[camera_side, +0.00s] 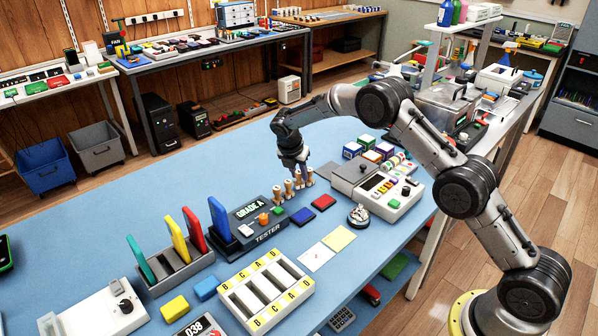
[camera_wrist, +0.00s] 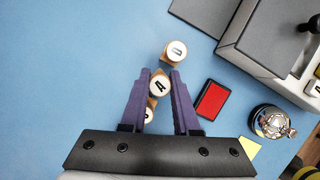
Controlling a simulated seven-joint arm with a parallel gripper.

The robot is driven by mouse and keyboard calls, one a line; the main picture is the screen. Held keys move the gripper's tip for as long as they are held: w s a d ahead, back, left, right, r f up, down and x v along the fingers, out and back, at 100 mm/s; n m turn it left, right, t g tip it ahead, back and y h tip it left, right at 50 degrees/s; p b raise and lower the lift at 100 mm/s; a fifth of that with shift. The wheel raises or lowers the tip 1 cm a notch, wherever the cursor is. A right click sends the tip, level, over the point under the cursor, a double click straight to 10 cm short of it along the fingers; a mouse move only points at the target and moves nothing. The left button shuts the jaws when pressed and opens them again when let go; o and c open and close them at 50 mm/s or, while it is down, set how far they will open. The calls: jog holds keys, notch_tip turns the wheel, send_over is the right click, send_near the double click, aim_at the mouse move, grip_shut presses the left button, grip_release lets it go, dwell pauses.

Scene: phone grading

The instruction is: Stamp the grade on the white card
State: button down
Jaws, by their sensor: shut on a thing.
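Several wooden letter stamps stand in a row at the middle of the table. My gripper (camera_side: 298,172) points down over this row in the side view. In the wrist view, my gripper (camera_wrist: 160,73) has its purple fingers shut on the stamp marked A (camera_wrist: 159,87). Another stamp (camera_wrist: 177,51) stands just beyond the fingertips, and one more (camera_wrist: 148,114) shows partly between the fingers. I cannot tell whether the A stamp is off the table. The white card (camera_side: 316,257) lies flat nearer the front edge. The tester (camera_side: 257,216) display reads GRADE A.
A red ink pad (camera_side: 323,202) and a blue ink pad (camera_side: 302,216) lie between the stamps and the white card. A yellow card (camera_side: 339,239) adjoins the white one. A metal bell-like object (camera_side: 358,216) and a grey-white machine (camera_side: 390,197) stand to the right.

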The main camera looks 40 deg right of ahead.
jog(key=shift+f, duration=0.65)
jog(key=c, duration=0.6)
grip_release()
